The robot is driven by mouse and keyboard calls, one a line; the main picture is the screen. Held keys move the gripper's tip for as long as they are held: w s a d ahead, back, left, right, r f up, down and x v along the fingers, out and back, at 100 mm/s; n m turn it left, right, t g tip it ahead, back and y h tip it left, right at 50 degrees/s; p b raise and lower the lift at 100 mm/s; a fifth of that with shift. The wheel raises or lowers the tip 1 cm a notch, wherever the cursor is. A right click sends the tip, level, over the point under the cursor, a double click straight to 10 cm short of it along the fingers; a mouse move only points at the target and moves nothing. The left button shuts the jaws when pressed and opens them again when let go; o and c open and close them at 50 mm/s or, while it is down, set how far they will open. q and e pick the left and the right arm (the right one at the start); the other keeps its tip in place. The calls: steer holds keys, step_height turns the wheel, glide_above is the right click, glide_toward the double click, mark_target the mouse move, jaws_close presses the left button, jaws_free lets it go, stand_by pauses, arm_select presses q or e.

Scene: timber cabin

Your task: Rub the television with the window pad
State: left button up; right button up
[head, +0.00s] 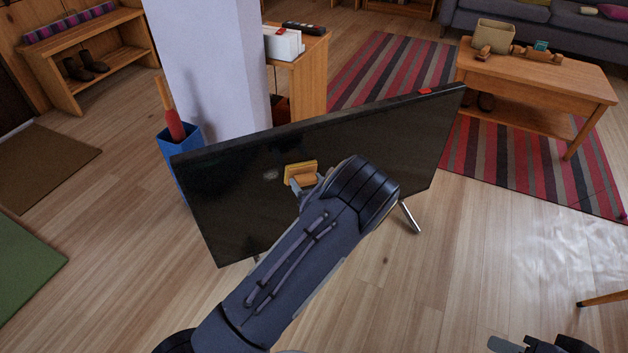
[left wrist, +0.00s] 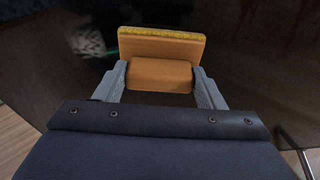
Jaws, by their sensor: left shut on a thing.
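The television (head: 230,210) is a wide black flat screen standing on thin metal legs on the floor, its dark face towards me. My left gripper (head: 303,182) is shut on the window pad (head: 301,170), an orange block with a yellow edge. In the left wrist view the fingers (left wrist: 160,80) clasp the pad's handle, and the pad's broad plate (left wrist: 162,48) faces the dark screen. I cannot tell whether it touches. A pale smudge (head: 271,175) shows on the screen left of the pad. My right gripper (head: 530,344) is only partly visible at the bottom edge.
A white pillar (head: 208,70) and a blue bin (head: 180,150) stand behind the television's left side. A wooden cabinet (head: 312,80) is behind it. A coffee table (head: 540,85) stands on a striped rug at right. The floor in front is mostly clear.

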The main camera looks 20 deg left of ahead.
arm_select(q)
steer(key=s+a+p, duration=0.1)
steer(key=s+a, duration=0.6)
steer(key=s, duration=0.1)
steer(key=shift+a+p, duration=0.3)
steer(key=shift+a, duration=0.1)
stand_by(0.7)
steer(key=shift+f+p+v, duration=0.15)
steer(key=shift+v, duration=0.85)
steer(key=shift+f+p+v, duration=0.15)
steer(key=shift+p+v, duration=0.05)
steer(key=shift+v, duration=0.75)
steer(key=shift+f+p+v, duration=0.15)
steer(key=shift+f+v, duration=0.05)
steer(key=shift+v, duration=0.8)
steer(key=shift+s, duration=0.1)
steer(key=shift+f+v, duration=0.1)
steer(key=shift+v, duration=0.65)
steer(key=shift+f+v, duration=0.15)
steer(key=shift+v, duration=0.6)
